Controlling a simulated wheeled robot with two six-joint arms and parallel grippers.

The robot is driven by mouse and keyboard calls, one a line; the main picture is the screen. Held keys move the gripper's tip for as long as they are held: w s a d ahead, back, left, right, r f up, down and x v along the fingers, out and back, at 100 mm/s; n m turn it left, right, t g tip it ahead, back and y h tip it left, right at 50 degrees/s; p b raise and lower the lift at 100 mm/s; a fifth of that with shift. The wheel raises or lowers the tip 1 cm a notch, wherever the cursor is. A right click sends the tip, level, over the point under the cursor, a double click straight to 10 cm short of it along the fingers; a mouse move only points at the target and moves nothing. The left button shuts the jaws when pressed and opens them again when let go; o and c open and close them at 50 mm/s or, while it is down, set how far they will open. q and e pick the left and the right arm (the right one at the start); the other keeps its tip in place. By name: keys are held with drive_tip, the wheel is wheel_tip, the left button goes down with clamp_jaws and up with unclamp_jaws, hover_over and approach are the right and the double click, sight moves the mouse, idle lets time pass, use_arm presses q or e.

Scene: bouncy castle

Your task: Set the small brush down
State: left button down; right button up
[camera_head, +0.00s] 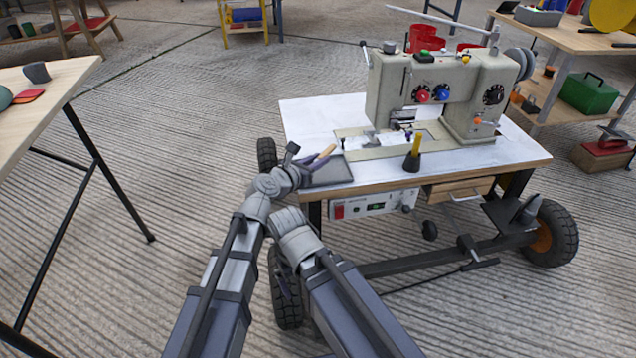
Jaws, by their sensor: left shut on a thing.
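The small brush (326,152) shows as a short tan wooden handle at the left front of the white-topped sewing table. My left gripper (313,163) is shut on it and holds it over a shallow grey tray (334,175). The handle slants up to the right. Its bristle end is hidden by the gripper, and I cannot tell whether the brush touches the tray. My right arm reaches in beside the left one; a dark part of it by the table's left wheel may be its gripper (284,284), too unclear to read.
A beige sewing machine (388,92) stands on the white table (305,113). A yellow-handled tool in a black cone (412,162) stands near its front edge. A wooden table (62,88) is at left, and a workbench with a green box (588,95) at right. Floor between is clear.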

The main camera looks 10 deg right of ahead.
sight(324, 172)
use_arm(q)
drive_tip(key=shift+f, duration=0.5)
use_arm(e)
drive_tip(key=shift+f, duration=0.5)
use_arm(q)
wheel_tip(324, 172, down, 4)
drive_tip(key=b, duration=0.3)
drive_tip(key=shift+r+b, duration=0.2)
drive_tip(key=shift+b, duration=0.2)
drive_tip(key=shift+s+f+b, duration=0.15)
drive_tip(key=shift+f+b, duration=0.15)
drive_tip(key=shift+b, duration=0.1)
use_arm(e)
drive_tip(key=shift+f, duration=2.1)
